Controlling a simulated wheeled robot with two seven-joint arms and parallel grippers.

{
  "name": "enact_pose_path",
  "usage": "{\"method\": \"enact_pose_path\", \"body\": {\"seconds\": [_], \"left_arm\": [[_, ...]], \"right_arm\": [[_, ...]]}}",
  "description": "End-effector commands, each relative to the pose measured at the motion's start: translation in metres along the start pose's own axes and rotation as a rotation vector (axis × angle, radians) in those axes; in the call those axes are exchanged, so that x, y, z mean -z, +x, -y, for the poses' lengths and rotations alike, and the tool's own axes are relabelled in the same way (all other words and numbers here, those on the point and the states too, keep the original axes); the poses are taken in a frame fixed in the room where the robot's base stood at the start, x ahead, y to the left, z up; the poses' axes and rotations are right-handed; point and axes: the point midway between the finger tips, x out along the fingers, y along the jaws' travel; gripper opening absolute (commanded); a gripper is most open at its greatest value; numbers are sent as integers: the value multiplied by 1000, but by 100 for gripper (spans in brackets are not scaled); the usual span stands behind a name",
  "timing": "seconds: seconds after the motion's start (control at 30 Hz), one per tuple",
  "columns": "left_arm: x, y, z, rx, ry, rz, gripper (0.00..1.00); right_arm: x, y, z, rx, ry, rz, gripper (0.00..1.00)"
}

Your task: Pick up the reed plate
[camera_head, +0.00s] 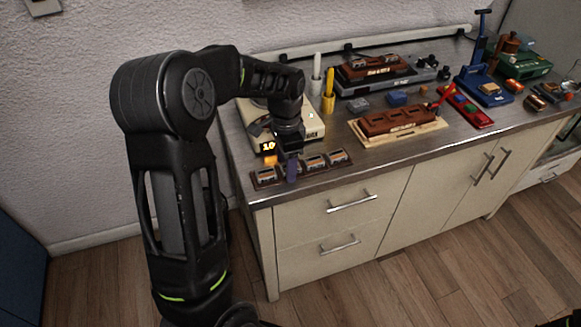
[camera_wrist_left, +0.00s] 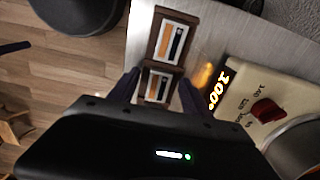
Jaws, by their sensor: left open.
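A dark brown rack (camera_head: 327,165) lies along the front left edge of the worktop and holds several small plates with silver, orange and dark strips. I take these to be reed plates, such as the one at the right end (camera_head: 338,157). My left gripper (camera_head: 291,172) points down over the middle of the rack and hides part of it. In the left wrist view, its dark purple fingers (camera_wrist_left: 158,90) are apart, on either side of one reed plate (camera_wrist_left: 157,86). Another plate (camera_wrist_left: 174,43) shows beyond it. I cannot tell whether the fingers touch the plate.
A cream device (camera_head: 310,125) with a lit display stands right behind the rack; its red knob (camera_wrist_left: 265,111) shows in the left wrist view. A brown block on a wooden base (camera_head: 400,125) and a yellow marker (camera_head: 329,90) stand farther back. Tools crowd the right side.

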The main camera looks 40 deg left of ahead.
Motion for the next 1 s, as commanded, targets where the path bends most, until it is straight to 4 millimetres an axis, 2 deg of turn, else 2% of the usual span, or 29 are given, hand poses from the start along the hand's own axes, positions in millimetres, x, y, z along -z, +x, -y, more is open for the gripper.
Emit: {"method": "enact_pose_path", "body": {"seconds": [0.4,1.0], "left_arm": [[0,0,0,0,0,0,56],[0,0,0,0,0,0,6]], "right_arm": [[0,0,0,0,0,0,0],[0,0,0,0,0,0,0]]}}
